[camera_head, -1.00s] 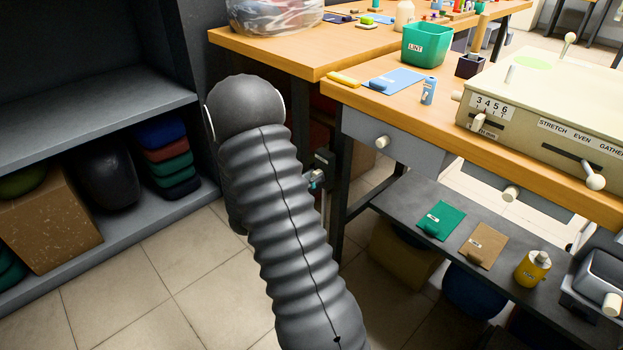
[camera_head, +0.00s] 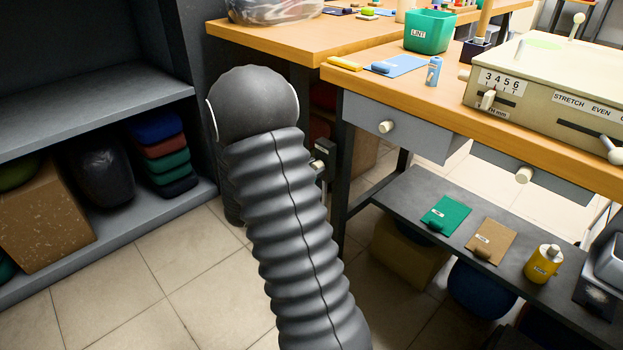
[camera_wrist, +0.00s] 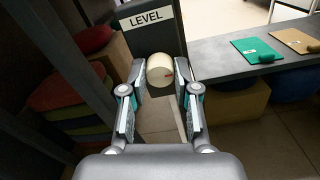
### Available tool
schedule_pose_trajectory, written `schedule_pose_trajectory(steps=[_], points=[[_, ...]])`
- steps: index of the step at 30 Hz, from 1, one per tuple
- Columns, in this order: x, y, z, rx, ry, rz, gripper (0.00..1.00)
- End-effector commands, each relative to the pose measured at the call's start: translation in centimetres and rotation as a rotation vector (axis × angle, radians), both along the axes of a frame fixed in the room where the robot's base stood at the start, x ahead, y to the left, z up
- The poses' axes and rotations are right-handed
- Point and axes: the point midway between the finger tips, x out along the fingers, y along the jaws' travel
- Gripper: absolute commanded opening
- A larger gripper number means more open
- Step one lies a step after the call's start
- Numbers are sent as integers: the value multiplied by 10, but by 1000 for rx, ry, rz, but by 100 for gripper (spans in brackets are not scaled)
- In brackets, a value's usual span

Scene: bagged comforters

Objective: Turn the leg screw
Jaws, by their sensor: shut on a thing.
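In the head view my gripper (camera_head: 318,162) shows only in part beside the table leg, mostly hidden behind my dark ribbed arm. The knob cannot be made out clearly there.
A workbench (camera_head: 440,103) with a drawer (camera_head: 395,128) stands above. A low shelf (camera_head: 400,190) to the right holds a green card (camera_head: 446,215), a brown card (camera_head: 490,240) and a yellow bottle (camera_head: 543,262). A grey shelf unit (camera_head: 110,235) is at left. Tiled floor lies open between.

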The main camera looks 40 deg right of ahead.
Motion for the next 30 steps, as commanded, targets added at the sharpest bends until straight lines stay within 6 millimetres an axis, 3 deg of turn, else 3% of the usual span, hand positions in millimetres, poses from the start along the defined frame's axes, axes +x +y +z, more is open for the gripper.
schedule_pose_trajectory(steps=[18,30], points=[[-1,0,-1,48,-580,0,0],[-1,0,-1,70,-865,0,0]])
